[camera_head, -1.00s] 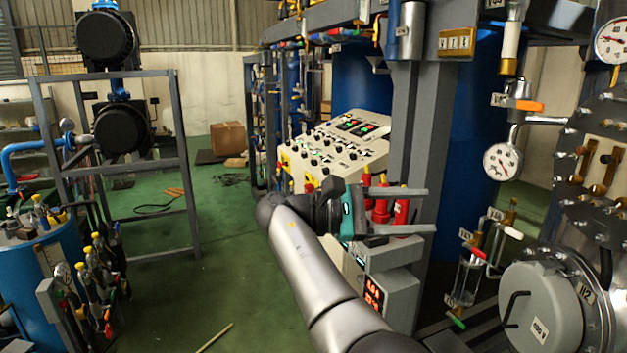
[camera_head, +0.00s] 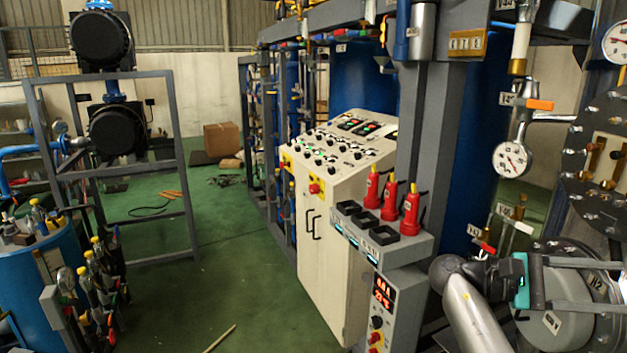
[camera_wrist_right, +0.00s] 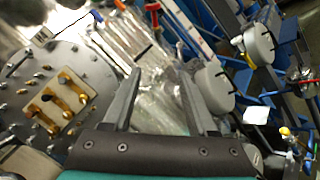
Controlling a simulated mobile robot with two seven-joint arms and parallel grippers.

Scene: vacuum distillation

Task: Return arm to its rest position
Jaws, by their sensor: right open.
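My right arm comes in from the lower right of the head view. Its gripper (camera_head: 606,286) points right, in front of the round grey flanged vessel end (camera_head: 553,325). The two fingers are parallel and apart, with nothing held between them. In the right wrist view the open fingers (camera_wrist_right: 160,76) show with empty space between them, and a blurred background lies beyond. I cannot tell whether the gripper touches the vessel. My left gripper is not in view.
A white control console (camera_head: 322,215) stands at the centre. Beside it is a grey holder (camera_head: 412,249) with several red bottles (camera_head: 390,200). A gauge (camera_head: 512,159) hangs above the gripper. A blue drum (camera_head: 45,290) with tools stands at left.

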